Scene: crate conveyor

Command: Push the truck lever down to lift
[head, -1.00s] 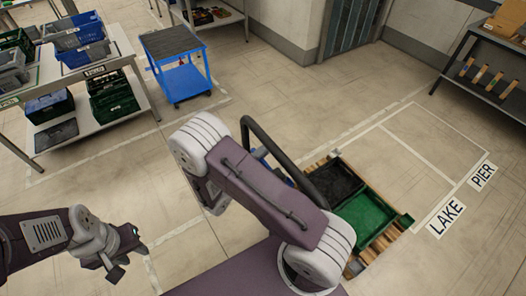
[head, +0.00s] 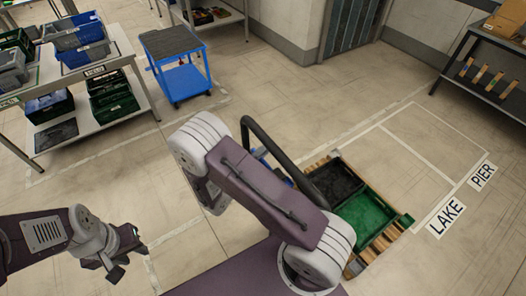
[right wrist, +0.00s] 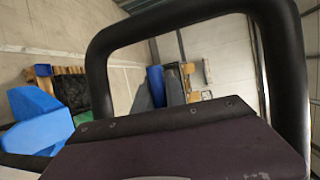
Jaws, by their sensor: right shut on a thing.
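The truck's black looped handle (head: 262,140) rises behind my right arm in the head view, over a wooden pallet (head: 362,262). In the right wrist view the handle (right wrist: 97,75) arches around my right gripper (right wrist: 160,92). Its two grey fingers are shut on a blue upright part between them, which looks like the truck lever (right wrist: 155,77). Its lower end is hidden by my wrist. A larger blue truck part (right wrist: 35,122) shows at the left. In the head view my right gripper is hidden behind my arm. My left gripper (head: 126,258) is empty, its fingers apart, above bare floor.
A black crate (head: 335,182) and a green crate (head: 365,217) sit on the pallet. A blue cart (head: 180,68) and a crate-laden bench (head: 120,62) stand at the back left. Open floor lies between.

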